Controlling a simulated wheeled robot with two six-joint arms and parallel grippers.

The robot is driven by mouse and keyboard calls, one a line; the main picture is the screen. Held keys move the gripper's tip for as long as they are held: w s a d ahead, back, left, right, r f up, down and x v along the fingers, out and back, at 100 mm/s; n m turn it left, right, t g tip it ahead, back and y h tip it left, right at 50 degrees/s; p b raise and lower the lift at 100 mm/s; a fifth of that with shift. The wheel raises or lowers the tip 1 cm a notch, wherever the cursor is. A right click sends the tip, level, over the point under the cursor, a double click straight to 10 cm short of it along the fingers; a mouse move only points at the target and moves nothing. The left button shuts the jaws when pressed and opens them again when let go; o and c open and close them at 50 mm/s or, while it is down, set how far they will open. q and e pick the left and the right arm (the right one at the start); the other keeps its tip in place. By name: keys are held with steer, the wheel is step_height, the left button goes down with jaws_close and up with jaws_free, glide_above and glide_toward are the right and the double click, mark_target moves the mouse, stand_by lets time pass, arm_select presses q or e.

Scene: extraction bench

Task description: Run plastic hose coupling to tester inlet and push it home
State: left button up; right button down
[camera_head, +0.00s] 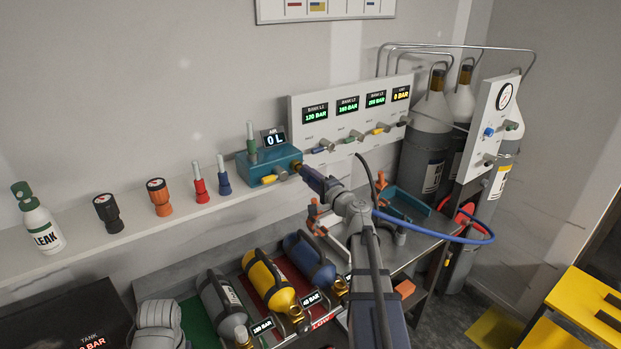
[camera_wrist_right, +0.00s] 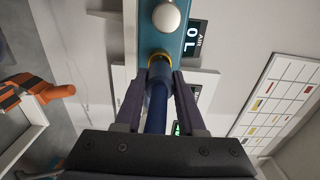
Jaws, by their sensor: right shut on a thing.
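The tester is a teal box (camera_head: 262,160) on the shelf with an AIR display reading 0 L. Its brass inlet (camera_head: 296,167) faces my right gripper (camera_head: 317,178). The right gripper is shut on the blue plastic hose coupling (camera_wrist_right: 157,98). In the right wrist view the coupling lies between both fingers, its front end against the brass ring at the teal body (camera_wrist_right: 147,38). I cannot tell how deep it sits. The blue hose (camera_head: 440,234) loops from the cylinders on the right and passes behind my arm. My left gripper is not in view.
A panel with pressure displays (camera_head: 350,108) stands right of the tester. Grey cylinders (camera_head: 425,150) stand at the right. Several small bottles (camera_head: 277,268) lie on the bench below. Gauges and valves, such as an orange one (camera_head: 159,198), line the shelf to the left.

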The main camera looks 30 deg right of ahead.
mark_target(311, 178)
steer(key=shift+w, duration=0.9)
steer(key=shift+c, duration=2.1)
jaws_free()
steer(key=s, duration=0.7)
steer(key=shift+s+d, duration=0.25)
steer(key=shift+s, duration=0.15)
